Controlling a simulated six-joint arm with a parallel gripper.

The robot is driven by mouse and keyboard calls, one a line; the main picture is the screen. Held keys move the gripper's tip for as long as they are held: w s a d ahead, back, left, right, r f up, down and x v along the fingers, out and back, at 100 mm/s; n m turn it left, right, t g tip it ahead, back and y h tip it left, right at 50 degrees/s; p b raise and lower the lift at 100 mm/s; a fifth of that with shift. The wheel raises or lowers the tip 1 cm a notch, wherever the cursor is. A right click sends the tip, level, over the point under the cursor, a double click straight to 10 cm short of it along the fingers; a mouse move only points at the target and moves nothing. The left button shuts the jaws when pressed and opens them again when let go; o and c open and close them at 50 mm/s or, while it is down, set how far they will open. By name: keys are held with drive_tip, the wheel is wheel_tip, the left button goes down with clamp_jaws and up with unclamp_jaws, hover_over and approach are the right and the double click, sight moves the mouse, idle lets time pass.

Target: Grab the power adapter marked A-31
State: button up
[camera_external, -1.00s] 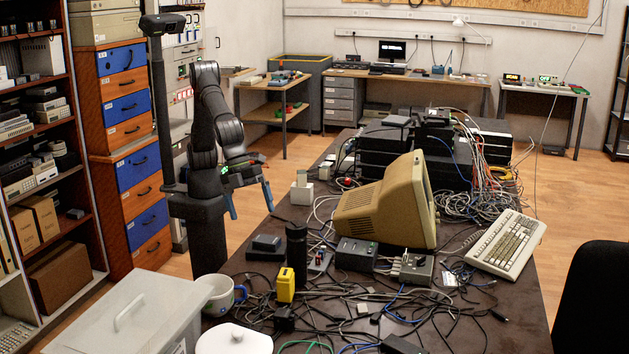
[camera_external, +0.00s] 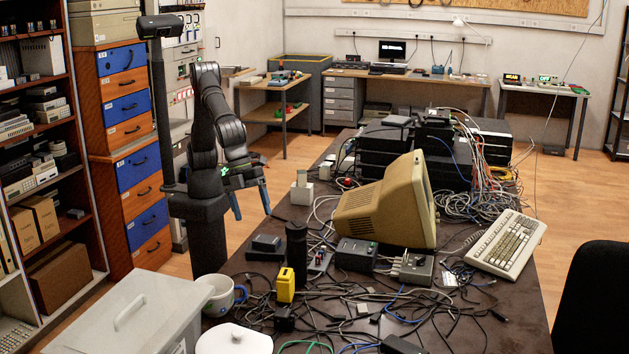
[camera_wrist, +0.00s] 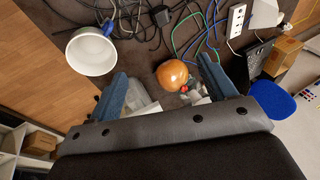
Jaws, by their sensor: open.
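No marking A-31 is legible in either view, so I cannot tell which adapter is the one named. Several dark blocks that may be adapters lie on the table: a small black one (camera_external: 284,319) by the yellow block, one (camera_external: 267,243) left of the black cylinder, and one (camera_external: 404,345) at the front edge. In the wrist view a black block (camera_wrist: 160,15) lies among cables at the top. My gripper (camera_external: 253,214) is open and empty above the table's left edge. Its blue fingers (camera_wrist: 162,72) also show in the wrist view, spread apart.
A white mug (camera_external: 219,296), grey lidded box (camera_external: 125,320), yellow block (camera_external: 286,285) and black cylinder (camera_external: 297,250) stand near the front left. A beige monitor (camera_external: 385,210) and keyboard (camera_external: 507,243) are farther right. Cables cover much of the table. A round orange object (camera_wrist: 172,74) shows between the fingers.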

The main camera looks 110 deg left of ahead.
sight(285, 311)
drive_tip(key=w+f+n+g+h, duration=0.15)
drive_tip(key=w+f+g, duration=0.25)
drive_tip(key=w+f, duration=0.9)
drive_tip(key=shift+m+h, duration=0.25)
drive_tip(key=shift+h, duration=0.1)
drive_tip(key=x, duration=1.2)
drive_tip(key=shift+s+f, duration=0.4)
drive_tip(key=shift+s+x, duration=0.15)
drive_tip(key=shift+x, duration=1.15)
drive_tip(key=shift+s+x, duration=0.15)
drive_tip(key=shift+x, duration=1.15)
drive_tip(key=shift+d+r, duration=0.1)
drive_tip(key=shift+d, duration=0.1)
drive_tip(key=c, duration=1.2)
drive_tip(key=shift+o, duration=0.2)
